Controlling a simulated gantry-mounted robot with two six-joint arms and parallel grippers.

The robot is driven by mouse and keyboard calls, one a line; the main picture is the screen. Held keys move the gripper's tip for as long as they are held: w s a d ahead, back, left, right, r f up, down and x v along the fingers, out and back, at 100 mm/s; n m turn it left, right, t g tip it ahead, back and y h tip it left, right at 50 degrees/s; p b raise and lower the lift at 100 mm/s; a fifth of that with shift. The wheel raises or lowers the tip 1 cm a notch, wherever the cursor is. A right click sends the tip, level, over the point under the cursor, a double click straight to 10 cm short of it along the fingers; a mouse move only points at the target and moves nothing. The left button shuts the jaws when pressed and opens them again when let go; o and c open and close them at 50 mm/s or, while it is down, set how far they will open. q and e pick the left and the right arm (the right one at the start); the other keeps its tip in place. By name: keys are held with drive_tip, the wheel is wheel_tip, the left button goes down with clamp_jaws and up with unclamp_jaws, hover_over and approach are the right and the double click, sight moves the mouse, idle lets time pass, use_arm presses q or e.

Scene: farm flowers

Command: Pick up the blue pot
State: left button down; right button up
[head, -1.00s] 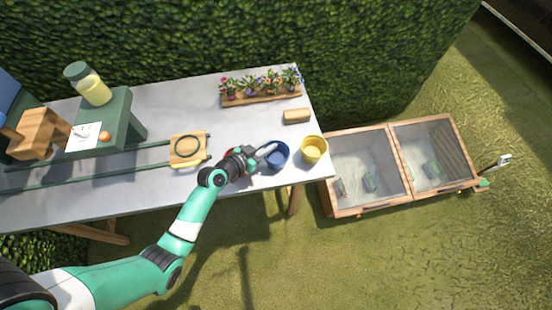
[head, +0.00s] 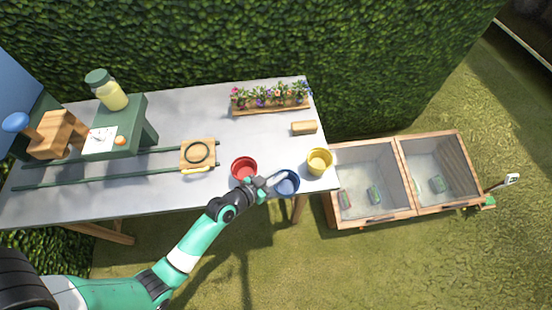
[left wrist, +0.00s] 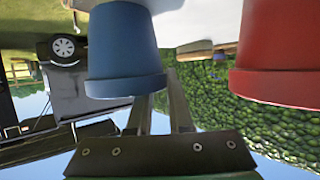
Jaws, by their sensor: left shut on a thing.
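The blue pot (head: 287,184) is at the table's front edge in the head view, between and in front of the red pot (head: 244,168) and the yellow pot (head: 319,161). My left gripper (head: 270,186) is shut on its rim from the left. In the left wrist view the picture is turned over, and the blue pot (left wrist: 125,45) shows rim downward, with the gripper fingers (left wrist: 160,105) at its rim. The red pot (left wrist: 283,50) is apart from it at the right. My right gripper is not in view.
The grey table (head: 160,198) also holds a flower planter (head: 270,109), a small wooden block (head: 304,128), a wooden board with a ring (head: 198,155) and a green stand (head: 118,123). Wood-framed bins (head: 372,222) stand right of the table. A hedge rises behind.

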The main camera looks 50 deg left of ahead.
sight(282, 194)
use_arm(q)
drive_tip(key=s+d, duration=0.1)
drive_tip(key=d, duration=0.1)
drive_tip(key=s+d+p, duration=0.2)
drive_tip(key=d, duration=0.1)
drive_tip(key=shift+s+d+r, duration=0.1)
drive_tip(key=shift+s+d, duration=0.15)
drive_tip(key=shift+d, duration=0.05)
drive_tip(key=d, duration=0.1)
drive_tip(key=s+d+b, duration=0.1)
drive_tip(key=s+d, duration=0.1)
drive_tip(key=shift+s+d, duration=0.25)
drive_tip(key=shift+d, duration=0.15)
